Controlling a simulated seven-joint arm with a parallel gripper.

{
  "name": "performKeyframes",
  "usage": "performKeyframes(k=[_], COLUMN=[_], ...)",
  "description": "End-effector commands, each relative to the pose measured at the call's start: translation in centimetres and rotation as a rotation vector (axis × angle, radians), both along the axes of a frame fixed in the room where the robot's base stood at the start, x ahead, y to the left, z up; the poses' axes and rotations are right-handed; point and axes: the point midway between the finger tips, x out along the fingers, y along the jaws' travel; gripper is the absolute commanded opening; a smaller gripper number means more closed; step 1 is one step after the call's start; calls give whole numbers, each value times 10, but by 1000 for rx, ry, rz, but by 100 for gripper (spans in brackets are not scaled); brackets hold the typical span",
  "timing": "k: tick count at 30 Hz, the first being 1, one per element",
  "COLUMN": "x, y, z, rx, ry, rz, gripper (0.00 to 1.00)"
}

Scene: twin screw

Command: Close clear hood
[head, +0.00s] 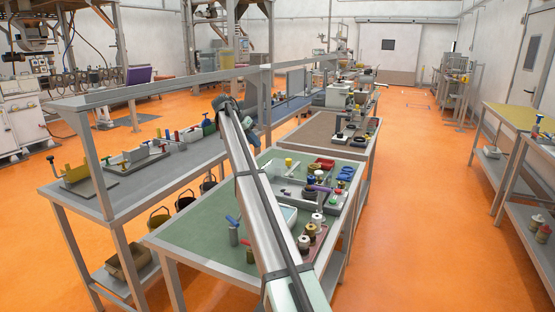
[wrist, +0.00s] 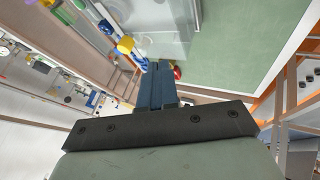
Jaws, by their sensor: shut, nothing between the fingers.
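In the wrist view, my gripper (wrist: 160,68) is shut and empty, its blue-grey fingers together above the bench. A pale, see-through panel (wrist: 165,22), which looks like the clear hood, lies just beyond the fingertips. I cannot tell whether the fingers touch it, or how far open the hood is. A small red part (wrist: 177,72) and a yellow-capped part (wrist: 125,45) are close to the fingertips. In the head view, my arm crosses the green-topped bench (head: 195,228) and hides part of it; the fingertips and hood cannot be made out clearly there.
A grey bench (head: 130,187) with a raised rail is at left. Orange floor (head: 420,200) is clear at right.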

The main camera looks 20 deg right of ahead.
Motion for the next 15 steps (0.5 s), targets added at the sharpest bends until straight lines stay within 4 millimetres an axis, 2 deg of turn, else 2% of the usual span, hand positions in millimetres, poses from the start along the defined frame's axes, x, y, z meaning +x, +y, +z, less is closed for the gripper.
performKeyframes(k=[5, 15], x=[-2, -6], y=[-13, -44], z=[-5, -49], rx=[-1, -1], ry=[9, 9], rz=[-11, -11], gripper=[0, 0])
